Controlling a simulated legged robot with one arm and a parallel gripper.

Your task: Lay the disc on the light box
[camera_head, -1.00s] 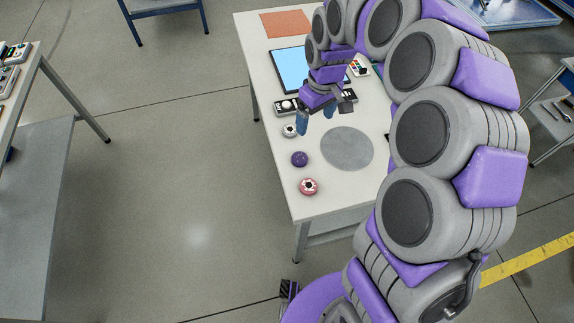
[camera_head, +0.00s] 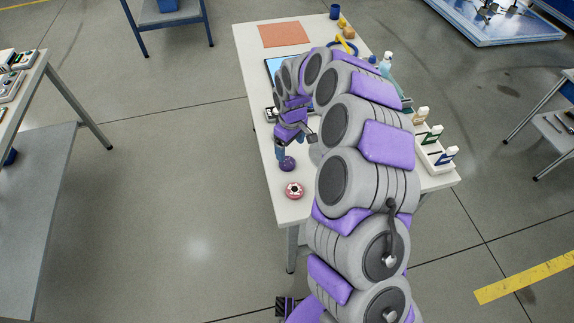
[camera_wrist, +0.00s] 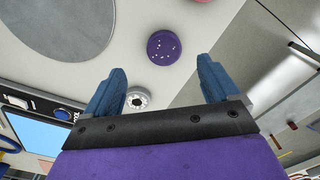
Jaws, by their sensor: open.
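The task does not say which round piece is the disc. A purple speckled round piece (camera_head: 287,164) lies on the white table and shows ahead of my fingertips in the wrist view (camera_wrist: 163,47). A small white ring-like piece with a dark centre (camera_wrist: 139,98) shows between my fingers. A pink round piece (camera_head: 293,190) lies nearer the table's front edge. A large flat grey circle (camera_wrist: 65,22) lies beside them. The light box (camera_wrist: 40,132), with a lit blue face, is mostly hidden by my arm in the head view (camera_head: 271,66). My gripper (camera_wrist: 160,78) is open and empty above the table.
An orange mat (camera_head: 285,35) lies at the table's far end. A blue cup (camera_head: 335,12), bottles (camera_head: 386,62) and a white rack with upright pieces (camera_head: 432,150) stand along the right side. Floor left of the table is clear.

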